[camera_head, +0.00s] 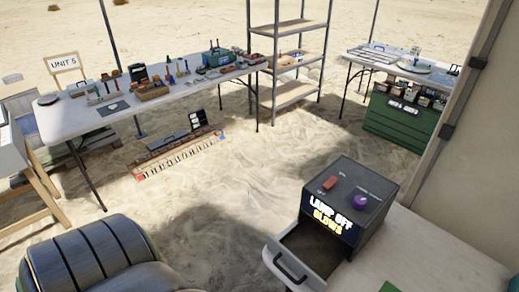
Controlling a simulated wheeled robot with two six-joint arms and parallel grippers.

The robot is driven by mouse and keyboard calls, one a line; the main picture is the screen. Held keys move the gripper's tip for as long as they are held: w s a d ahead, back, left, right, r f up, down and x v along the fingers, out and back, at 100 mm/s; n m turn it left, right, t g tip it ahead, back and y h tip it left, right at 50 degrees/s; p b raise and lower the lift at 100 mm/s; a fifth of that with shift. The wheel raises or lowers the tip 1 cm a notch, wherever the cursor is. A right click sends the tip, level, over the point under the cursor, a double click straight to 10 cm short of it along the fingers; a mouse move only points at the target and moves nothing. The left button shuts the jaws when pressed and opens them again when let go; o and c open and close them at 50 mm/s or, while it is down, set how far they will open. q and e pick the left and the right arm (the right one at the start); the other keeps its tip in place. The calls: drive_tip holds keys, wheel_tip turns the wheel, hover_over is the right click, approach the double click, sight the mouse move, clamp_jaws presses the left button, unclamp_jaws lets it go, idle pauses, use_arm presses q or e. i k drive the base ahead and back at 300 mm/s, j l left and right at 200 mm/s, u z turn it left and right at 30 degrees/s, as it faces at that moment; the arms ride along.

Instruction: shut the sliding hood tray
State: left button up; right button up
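The hood (350,205) is a dark grey box on a pale table at the lower right. Its front carries the words "LAMP OFF GLOWS". The sliding tray (272,250) is pulled out from below the front, toward the lower left. It has a pale rim, a dark inside and a black bar handle (290,269). The part of the tray's inside that shows looks empty. Neither of my grippers is in view.
The pale table (430,255) is mostly clear right of the hood, with a green patch (389,287) at the bottom edge. A long table (100,112) with tools, a metal shelf (290,95) and a side table with a green crate (400,120) stand farther back on sand.

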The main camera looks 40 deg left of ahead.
sight(309, 249)
drive_tip(key=j+u, duration=0.1)
drive_tip(key=u, duration=0.85)
